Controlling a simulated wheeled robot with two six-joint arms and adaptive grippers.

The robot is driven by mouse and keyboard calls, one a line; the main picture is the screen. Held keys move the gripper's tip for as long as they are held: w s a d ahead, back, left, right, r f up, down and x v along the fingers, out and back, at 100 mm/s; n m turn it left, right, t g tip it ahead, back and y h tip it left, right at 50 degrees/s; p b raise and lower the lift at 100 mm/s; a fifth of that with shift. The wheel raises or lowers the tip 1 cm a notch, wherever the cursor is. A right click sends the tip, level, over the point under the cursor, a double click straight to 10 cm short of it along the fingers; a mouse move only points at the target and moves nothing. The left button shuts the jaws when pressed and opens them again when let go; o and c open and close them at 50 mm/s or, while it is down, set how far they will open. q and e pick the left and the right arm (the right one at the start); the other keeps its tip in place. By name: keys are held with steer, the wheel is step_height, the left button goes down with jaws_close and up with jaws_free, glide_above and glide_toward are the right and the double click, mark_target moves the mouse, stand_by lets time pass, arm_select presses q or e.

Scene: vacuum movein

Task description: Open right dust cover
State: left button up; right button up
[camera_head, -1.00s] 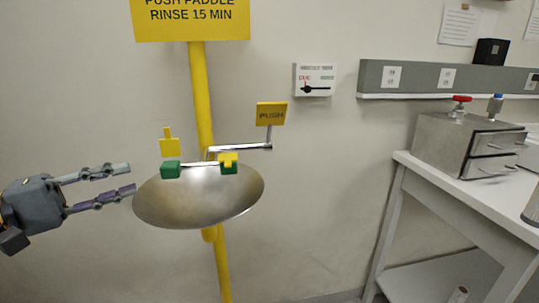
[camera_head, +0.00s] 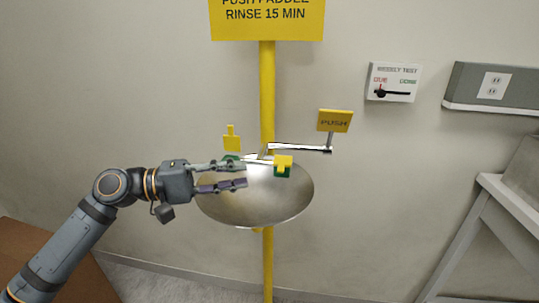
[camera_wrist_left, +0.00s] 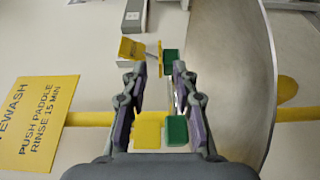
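The right dust cover (camera_head: 283,160) is a yellow cap sitting down on its green nozzle (camera_head: 282,171), at the right end of the eyewash crossbar. It shows as a thin yellow strip (camera_wrist_left: 160,58) in the left wrist view, beyond the fingertips. The left dust cover (camera_head: 232,144) stands raised above its green nozzle; it shows close up in the wrist view (camera_wrist_left: 147,131). My left gripper (camera_head: 246,174) is open and empty, over the bowl's left part, with fingertips left of the right cover and apart from it. It partly hides the left nozzle. My right gripper is not in view.
The metal bowl (camera_head: 255,208) lies below the nozzles on a yellow pole (camera_head: 267,90). A PUSH paddle (camera_head: 334,121) stands right of the right nozzle. A weekly test box (camera_head: 392,82) is on the wall. A white table frame (camera_head: 470,230) stands at right.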

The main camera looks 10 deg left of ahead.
mark_target(282, 164)
arm_select(q)
steer(key=p+x, duration=0.4)
steer(key=x, duration=0.3)
steer(key=shift+d, duration=0.25)
steer(key=shift+w, duration=0.1)
jaws_close()
